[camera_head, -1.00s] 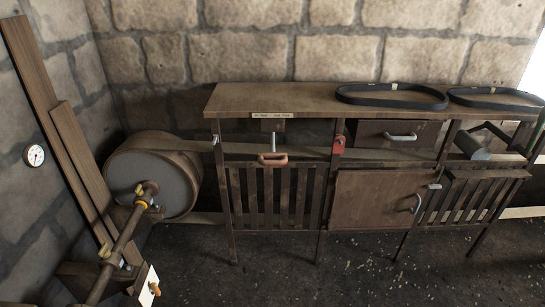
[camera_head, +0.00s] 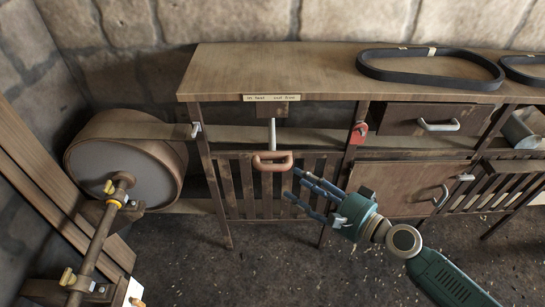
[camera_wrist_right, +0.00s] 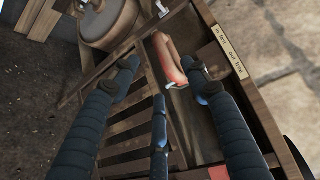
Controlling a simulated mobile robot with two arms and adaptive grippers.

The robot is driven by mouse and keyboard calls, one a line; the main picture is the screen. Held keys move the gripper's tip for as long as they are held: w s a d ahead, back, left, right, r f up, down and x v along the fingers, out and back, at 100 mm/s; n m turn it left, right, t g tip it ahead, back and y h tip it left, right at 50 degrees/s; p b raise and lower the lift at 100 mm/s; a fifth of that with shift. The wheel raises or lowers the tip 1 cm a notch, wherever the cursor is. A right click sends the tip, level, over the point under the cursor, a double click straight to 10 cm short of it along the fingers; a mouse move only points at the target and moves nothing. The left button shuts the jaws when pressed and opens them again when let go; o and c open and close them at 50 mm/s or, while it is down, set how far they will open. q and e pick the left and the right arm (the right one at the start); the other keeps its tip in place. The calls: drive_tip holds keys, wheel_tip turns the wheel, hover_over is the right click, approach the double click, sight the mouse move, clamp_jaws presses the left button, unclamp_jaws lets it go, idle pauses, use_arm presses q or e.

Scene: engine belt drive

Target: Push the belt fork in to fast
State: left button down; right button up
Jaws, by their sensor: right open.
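The belt fork's orange-brown handle (camera_head: 272,165) hangs at the end of a pale metal rod (camera_head: 272,133) under the bench's front edge. The handle also shows in the right wrist view (camera_wrist_right: 166,60), between and beyond the fingertips. A small label plate (camera_head: 271,97) is above the rod; I cannot read its words surely. My right gripper (camera_head: 298,186) is open and empty, just right of and below the handle, fingers pointing left towards it. It appears apart from the handle. My left gripper is not in view.
A belt (camera_head: 225,134) runs from the big drum (camera_head: 122,170) behind the bench front. A red padlock-like tag (camera_head: 359,132) hangs right of the handle. Black belts (camera_head: 430,82) lie on the bench top (camera_head: 290,62). A slatted panel (camera_head: 250,200) is below the handle.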

sight(274, 170)
drive_tip(key=x, duration=0.1)
drive_tip(key=p+x, duration=0.1)
drive_tip(key=x, duration=0.3)
drive_tip(key=shift+a+r+p, duration=0.3)
drive_tip(key=shift+p, duration=0.05)
drive_tip(key=x, duration=0.4)
drive_tip(key=shift+w+f, duration=0.15)
drive_tip(key=shift+f, duration=0.1)
drive_tip(key=shift+w+a+f, duration=0.1)
drive_tip(key=shift+w+a, duration=0.05)
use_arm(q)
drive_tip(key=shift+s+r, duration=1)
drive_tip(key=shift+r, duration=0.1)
use_arm(e)
clamp_jaws()
